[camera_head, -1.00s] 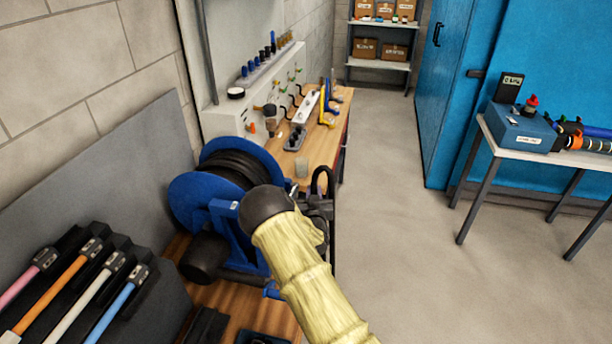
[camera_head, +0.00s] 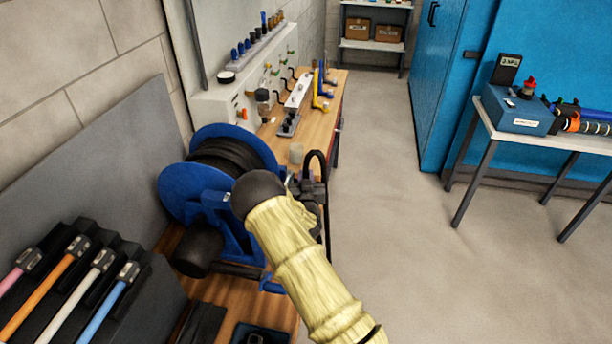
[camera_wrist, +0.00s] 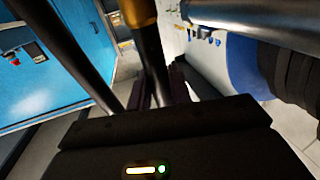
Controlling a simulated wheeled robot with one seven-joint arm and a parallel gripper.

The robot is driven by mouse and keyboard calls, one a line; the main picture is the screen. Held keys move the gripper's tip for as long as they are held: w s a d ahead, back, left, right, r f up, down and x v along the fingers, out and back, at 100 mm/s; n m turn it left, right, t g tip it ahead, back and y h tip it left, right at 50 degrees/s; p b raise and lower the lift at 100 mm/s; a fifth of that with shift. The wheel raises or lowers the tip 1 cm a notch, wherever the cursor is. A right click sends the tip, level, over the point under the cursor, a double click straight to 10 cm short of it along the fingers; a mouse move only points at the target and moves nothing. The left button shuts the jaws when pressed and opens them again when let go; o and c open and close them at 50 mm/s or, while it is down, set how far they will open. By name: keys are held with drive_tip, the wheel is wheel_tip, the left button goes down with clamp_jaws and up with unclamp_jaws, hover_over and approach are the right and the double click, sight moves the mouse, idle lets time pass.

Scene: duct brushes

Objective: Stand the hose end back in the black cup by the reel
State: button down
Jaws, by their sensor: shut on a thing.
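The blue hose reel (camera_head: 182,188) with black hose wound on it stands on the wooden bench at left centre. My gripper (camera_wrist: 158,88) is shut on the black hose end (camera_wrist: 150,52) in the wrist view; an orange-brown band (camera_wrist: 138,12) shows at its top. In the head view, black hose (camera_head: 318,156) arches beside the reel near my wrist, and my arm hides most of the grip. A dark, low holder (camera_head: 240,334) sits on the bench at the bottom edge; I cannot tell if it is the black cup. The reel (camera_wrist: 243,70) also shows at right in the wrist view.
A black rack (camera_head: 160,300) with coloured rods stands at front left. The bench (camera_head: 325,100) holds a small grey cup (camera_head: 296,153) and tools behind the reel. A side table (camera_head: 485,118) with a blue box stands right. The floor between is clear.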

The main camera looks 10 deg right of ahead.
drive_tip(key=shift+w+d+f+b, duration=0.15)
drive_tip(key=shift+f+b, duration=0.3)
drive_tip(key=shift+f, duration=0.5)
drive_tip(key=shift+d+f+b, duration=0.1)
drive_tip(key=shift+f+b, duration=0.3)
drive_tip(key=shift+f, duration=0.7)
drive_tip(key=shift+f+b, duration=0.15)
drive_tip(key=shift+b, duration=0.3)
drive_tip(key=shift+f+b, duration=2.35)
drive_tip(key=shift+f, duration=0.3)
drive_tip(key=c, duration=1.2)
unclamp_jaws()
drive_tip(key=shift+s, duration=0.2)
